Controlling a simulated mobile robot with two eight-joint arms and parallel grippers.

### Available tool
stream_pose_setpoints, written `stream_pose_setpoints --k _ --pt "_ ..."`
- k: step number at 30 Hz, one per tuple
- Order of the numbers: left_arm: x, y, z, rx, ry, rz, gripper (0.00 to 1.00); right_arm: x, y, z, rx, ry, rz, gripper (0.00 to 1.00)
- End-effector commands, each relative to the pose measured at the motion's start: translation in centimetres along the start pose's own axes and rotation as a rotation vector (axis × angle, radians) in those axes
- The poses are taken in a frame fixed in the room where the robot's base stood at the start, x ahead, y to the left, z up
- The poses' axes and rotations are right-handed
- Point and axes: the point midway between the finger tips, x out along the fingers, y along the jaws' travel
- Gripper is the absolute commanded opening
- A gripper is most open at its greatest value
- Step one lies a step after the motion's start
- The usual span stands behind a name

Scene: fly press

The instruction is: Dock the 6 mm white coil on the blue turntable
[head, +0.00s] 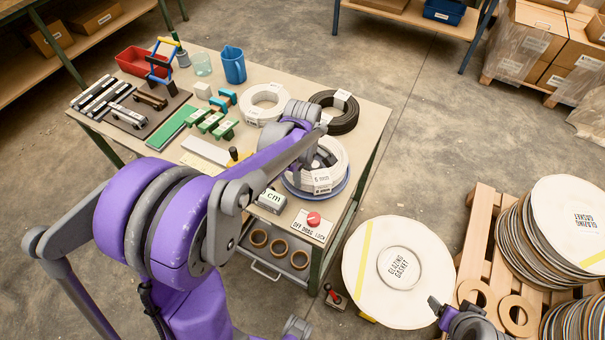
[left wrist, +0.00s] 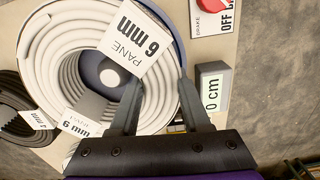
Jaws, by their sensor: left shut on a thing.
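The 6 mm white coil (head: 340,170), tagged "6 mm" and "PANE", lies flat over the blue turntable (head: 302,193), whose blue rim shows along the near edge. Whether the coil is fully seated is hidden. My right gripper (head: 436,304) is low at the right, its jaws unclear.
A black coil (head: 345,113) and another white coil (head: 255,112) lie behind. A round glazing gasket stack (head: 365,260) is right of the bench.

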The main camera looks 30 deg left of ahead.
Motion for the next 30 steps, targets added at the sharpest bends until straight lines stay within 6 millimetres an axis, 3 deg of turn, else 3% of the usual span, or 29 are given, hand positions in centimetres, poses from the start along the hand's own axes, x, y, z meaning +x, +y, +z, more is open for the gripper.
stream_pose_setpoints --k 23,24,26,30 --pt "1.2 0.0 0.0 0.000 0.000 0.000 0.00 0.8 0.0 0.7 0.000 -0.005 0.000 0.73" --pt "1.2 0.0 0.0 0.000 0.000 0.001 0.49 0.8 0.0 0.7 0.000 -0.005 0.000 0.73" --pt "1.1 0.0 0.0 0.000 0.000 0.001 0.59 0.8 0.0 0.7 0.000 -0.005 0.000 0.73" --pt "1.1 0.0 0.0 0.000 0.000 0.000 0.59 0.7 0.0 0.6 0.000 -0.005 0.000 0.73"
